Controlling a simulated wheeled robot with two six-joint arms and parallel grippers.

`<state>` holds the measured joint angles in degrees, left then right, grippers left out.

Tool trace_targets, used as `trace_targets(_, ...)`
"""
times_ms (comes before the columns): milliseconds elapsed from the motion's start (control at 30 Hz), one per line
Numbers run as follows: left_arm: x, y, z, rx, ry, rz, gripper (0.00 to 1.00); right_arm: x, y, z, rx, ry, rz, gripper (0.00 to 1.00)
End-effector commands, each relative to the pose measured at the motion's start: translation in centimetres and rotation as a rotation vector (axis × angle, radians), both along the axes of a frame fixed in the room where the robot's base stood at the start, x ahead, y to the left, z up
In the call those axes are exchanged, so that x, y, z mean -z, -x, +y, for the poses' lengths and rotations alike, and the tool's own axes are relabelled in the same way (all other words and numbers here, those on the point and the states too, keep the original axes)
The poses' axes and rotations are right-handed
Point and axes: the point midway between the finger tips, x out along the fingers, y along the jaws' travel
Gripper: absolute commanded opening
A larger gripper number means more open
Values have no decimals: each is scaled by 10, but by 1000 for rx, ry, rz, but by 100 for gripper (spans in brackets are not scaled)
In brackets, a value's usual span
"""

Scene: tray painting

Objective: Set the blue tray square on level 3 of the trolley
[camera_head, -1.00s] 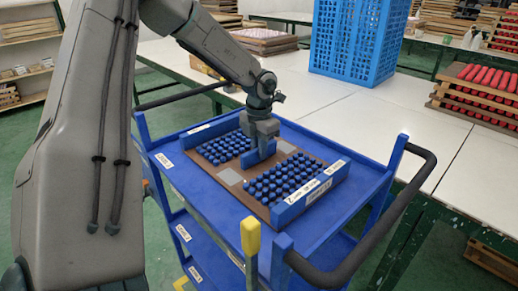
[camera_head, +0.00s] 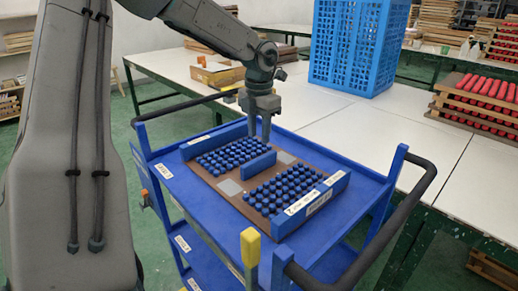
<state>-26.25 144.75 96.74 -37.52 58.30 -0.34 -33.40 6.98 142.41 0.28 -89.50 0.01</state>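The blue tray (camera_head: 230,187) is a brown board with blue end walls, a blue middle handle (camera_head: 258,162) and two blocks of small blue pieces. It rests flat on the top shelf of the blue trolley (camera_head: 165,180), its edges looking roughly parallel to the shelf's. The shelf labels are too small to read. My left gripper (camera_head: 261,139) is above the tray, just behind and above the handle in the picture. Its two fingers point down with a gap between them, and nothing is held. My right gripper is not in view.
A black push handle (camera_head: 385,225) runs along the trolley's right side, and a yellow-topped post (camera_head: 250,247) stands at its front. White tables (camera_head: 420,130) lie behind, with a tall blue crate (camera_head: 355,45) and a rack of red pieces (camera_head: 485,95).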

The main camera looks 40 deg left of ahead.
Motion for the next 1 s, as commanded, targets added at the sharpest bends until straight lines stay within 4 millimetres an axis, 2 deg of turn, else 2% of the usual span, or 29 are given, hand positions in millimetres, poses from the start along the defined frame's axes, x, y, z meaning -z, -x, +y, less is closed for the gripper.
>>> trace_targets(100, -18, 0, 0, -2, 0, -2, 36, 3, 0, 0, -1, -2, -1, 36)
trace_targets(300, -30, 0, 0, 0, 0, 1, 36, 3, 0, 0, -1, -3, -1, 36)
trace_targets(1000, -30, 0, 0, -1, 1, 1, 36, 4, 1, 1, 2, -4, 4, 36)
